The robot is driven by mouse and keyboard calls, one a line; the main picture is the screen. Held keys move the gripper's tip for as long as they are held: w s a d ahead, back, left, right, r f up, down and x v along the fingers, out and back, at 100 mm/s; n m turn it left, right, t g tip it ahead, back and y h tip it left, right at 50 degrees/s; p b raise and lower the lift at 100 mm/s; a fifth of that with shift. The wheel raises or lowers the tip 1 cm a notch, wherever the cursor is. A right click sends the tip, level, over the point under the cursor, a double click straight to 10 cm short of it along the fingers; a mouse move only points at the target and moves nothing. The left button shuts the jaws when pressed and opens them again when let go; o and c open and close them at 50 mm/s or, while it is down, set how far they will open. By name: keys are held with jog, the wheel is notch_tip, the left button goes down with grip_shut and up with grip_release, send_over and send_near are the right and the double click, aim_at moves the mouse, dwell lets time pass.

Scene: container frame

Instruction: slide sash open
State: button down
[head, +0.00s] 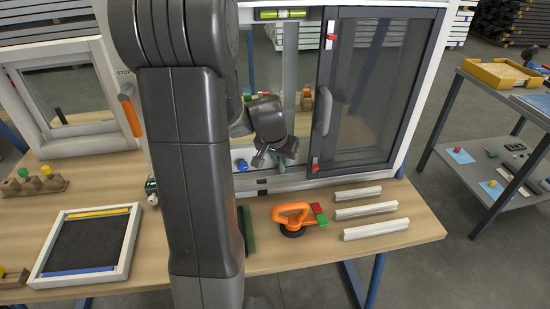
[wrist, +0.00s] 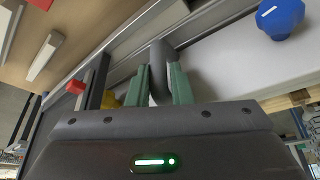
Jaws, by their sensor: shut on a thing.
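The dark-framed sash (head: 368,88) covers the right part of the white cabinet front, with an upright grey handle (head: 322,110) on its left stile. Red catches show by the stile at the top (head: 331,37) and bottom (head: 315,163). My gripper (wrist: 159,82) has its two green fingers shut around a grey curved handle (wrist: 160,60) in the wrist view. In the head view my wrist is low and left of the sash handle; the fingertips do not show clearly, and their contact with the handle cannot be made out there.
A blue knob (wrist: 281,18) sits on the white sill beside my gripper. On the table are an orange suction lifter (head: 292,217), several white strips (head: 376,229) and a framed dark panel (head: 84,245). A white-framed window unit (head: 62,95) stands left.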

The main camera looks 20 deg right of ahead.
jog(key=shift+s+d, duration=0.25)
jog(key=shift+d, duration=0.95)
jog(key=c, duration=1.3)
grip_release()
jog(key=shift+c, duration=0.2)
jog(key=shift+a, duration=0.1)
jog(key=shift+r, duration=0.15)
jog(key=v, duration=1.3)
jog(key=shift+s+r, duration=0.2)
jog(key=shift+r, duration=0.05)
jog(key=shift+f, duration=0.1)
